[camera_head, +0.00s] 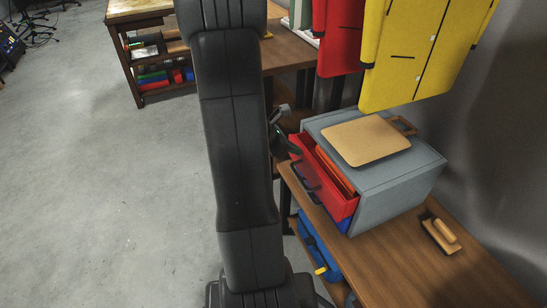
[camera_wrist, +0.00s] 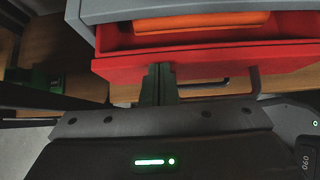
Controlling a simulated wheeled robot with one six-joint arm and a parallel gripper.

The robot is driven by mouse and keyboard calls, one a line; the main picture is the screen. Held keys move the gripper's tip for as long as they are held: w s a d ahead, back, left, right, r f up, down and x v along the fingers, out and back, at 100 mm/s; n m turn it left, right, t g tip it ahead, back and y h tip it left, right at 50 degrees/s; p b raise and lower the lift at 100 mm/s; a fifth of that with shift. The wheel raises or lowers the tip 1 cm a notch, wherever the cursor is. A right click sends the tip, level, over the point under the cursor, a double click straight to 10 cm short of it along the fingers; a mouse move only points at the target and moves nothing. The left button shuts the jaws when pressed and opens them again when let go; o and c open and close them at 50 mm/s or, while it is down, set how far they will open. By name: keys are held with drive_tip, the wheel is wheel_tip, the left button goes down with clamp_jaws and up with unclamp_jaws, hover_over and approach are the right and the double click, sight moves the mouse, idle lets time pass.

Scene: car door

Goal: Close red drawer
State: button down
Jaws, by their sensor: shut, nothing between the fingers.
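The red drawer (camera_head: 318,184) stands pulled out from the front of a grey cabinet (camera_head: 395,190) on the wooden workbench. An orange item (camera_head: 335,170) lies inside it. In the wrist view the red drawer (camera_wrist: 110,67) spans the upper part, with its dark handle below its front. My gripper (camera_wrist: 158,72) is shut and empty, its fingertips at the drawer's front face; I cannot tell whether they touch. In the head view my gripper (camera_head: 286,142) shows at the drawer's far left corner, partly hidden behind my arm.
A tan board (camera_head: 365,142) lies on the cabinet, and a wooden-handled tool (camera_head: 440,235) lies on the bench (camera_head: 400,265) to its right. Blue items sit below the bench. Open floor (camera_head: 100,200) lies to the left.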

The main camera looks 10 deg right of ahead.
sight(304, 149)
drive_tip(key=shift+w+d, duration=0.35)
drive_tip(key=shift+d, duration=0.55)
drive_tip(key=shift+w+d, duration=0.3)
drive_tip(key=shift+d, duration=0.6)
